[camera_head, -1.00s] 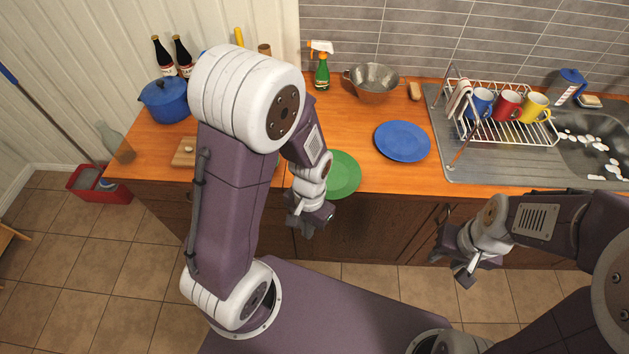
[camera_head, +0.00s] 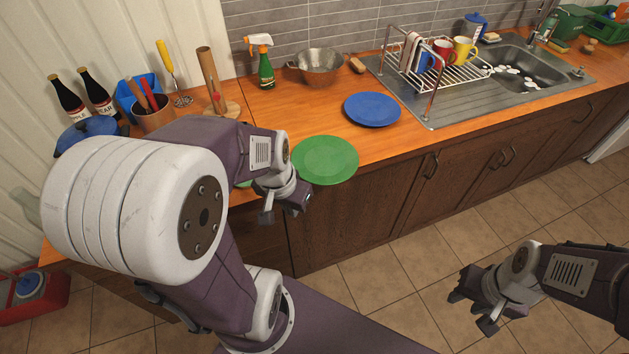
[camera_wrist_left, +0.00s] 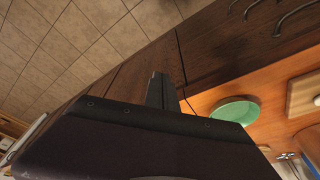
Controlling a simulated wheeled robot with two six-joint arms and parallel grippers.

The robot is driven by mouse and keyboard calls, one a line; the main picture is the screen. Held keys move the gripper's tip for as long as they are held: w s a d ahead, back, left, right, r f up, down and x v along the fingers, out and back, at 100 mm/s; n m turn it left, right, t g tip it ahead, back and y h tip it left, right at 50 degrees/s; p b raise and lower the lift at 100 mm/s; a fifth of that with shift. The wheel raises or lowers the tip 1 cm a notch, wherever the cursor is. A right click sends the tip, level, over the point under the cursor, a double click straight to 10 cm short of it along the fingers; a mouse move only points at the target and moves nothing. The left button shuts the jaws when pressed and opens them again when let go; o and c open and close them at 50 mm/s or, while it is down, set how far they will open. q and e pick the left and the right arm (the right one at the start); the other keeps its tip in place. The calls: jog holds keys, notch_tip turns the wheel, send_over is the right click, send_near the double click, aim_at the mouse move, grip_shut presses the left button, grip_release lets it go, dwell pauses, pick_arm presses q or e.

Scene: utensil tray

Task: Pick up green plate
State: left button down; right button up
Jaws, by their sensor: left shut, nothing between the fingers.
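A flat round green plate (camera_head: 325,160) lies on the wooden counter at its front edge, in the middle of the head view. My left gripper (camera_head: 285,208) is just left of the plate and nearer to me, apart from it and in front of the cabinet. It is shut and empty; its dark fingers (camera_wrist_left: 160,90) show in the wrist view. The wrist view also shows a round green dish (camera_wrist_left: 235,110) on the counter; I cannot tell whether it is the same plate. My right gripper (camera_head: 473,312) is over the floor at the lower right, far from the plate; its jaw opening is unclear.
A blue plate (camera_head: 372,109) lies behind and right of the green one. A metal colander (camera_head: 320,68), spray bottle (camera_head: 265,72) and dish rack (camera_head: 447,75) stand further back. Another green piece (camera_head: 245,183) shows partly behind my left arm. Counter between the two plates is clear.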

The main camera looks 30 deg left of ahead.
pick_arm(q)
jog(key=p, duration=1.8)
send_near(313, 181)
jog(key=x, duration=0.5)
jog(key=shift+w, duration=0.4)
jog(key=shift+s+b+x, duration=0.25)
jog(key=shift+b+x, duration=0.8)
jog(key=shift+b, duration=0.1)
jog(key=shift+f, duration=0.25)
jog(key=shift+r, duration=0.1)
